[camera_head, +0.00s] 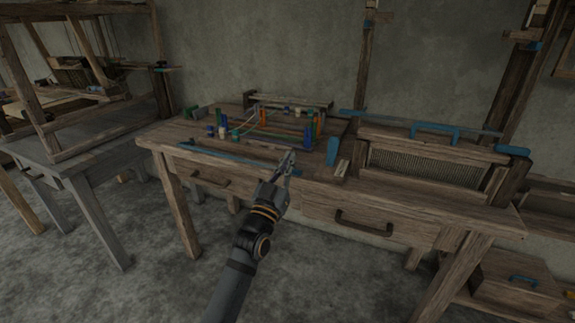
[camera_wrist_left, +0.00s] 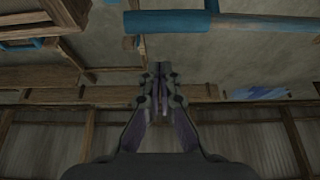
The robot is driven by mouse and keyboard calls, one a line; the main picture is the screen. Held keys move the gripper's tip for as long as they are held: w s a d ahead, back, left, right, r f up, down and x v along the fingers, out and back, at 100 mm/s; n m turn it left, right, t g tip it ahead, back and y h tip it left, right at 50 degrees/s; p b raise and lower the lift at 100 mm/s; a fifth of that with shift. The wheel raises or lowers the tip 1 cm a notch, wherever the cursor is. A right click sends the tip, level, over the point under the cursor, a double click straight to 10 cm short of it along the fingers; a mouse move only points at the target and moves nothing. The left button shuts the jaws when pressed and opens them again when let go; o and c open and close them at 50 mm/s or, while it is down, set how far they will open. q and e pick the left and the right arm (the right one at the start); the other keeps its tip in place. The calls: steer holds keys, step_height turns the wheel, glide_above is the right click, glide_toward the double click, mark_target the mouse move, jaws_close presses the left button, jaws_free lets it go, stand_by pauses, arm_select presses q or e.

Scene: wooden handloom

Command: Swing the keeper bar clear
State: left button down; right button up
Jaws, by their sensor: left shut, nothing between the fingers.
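My left gripper (camera_head: 288,158) is over the front edge of the wooden table, with its arm rising from the bottom of the head view. Its fingers are shut and empty in the wrist view (camera_wrist_left: 162,75). A long blue-grey bar (camera_head: 420,123) lies across the top of the reed frame (camera_head: 425,165), to the right of the gripper and apart from it. It may be the keeper bar, but I cannot be sure. Another long blue bar (camera_head: 222,155) lies along the table's front left. A thick blue bar (camera_wrist_left: 225,20) crosses the top of the wrist view; I cannot tell which one it is.
A board with several coloured pegs (camera_head: 285,125) stands on the table (camera_head: 190,135) behind the gripper. A drawer with a dark handle (camera_head: 363,222) is below the front edge. Tall posts (camera_head: 365,60) rise at the back. A grey table (camera_head: 85,150) stands at left.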

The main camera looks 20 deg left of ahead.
arm_select(q)
steer(key=p+v, duration=0.1)
steer(key=v, duration=0.9)
steer(key=shift+r, duration=0.35)
arm_select(e)
steer(key=f, duration=0.1)
steer(key=d+f, duration=0.1)
steer(key=f, duration=0.3)
steer(key=shift+w+d+f, duration=0.2)
steer(key=shift+w+d, duration=0.05)
arm_select(q)
steer(key=shift+s, duration=0.1)
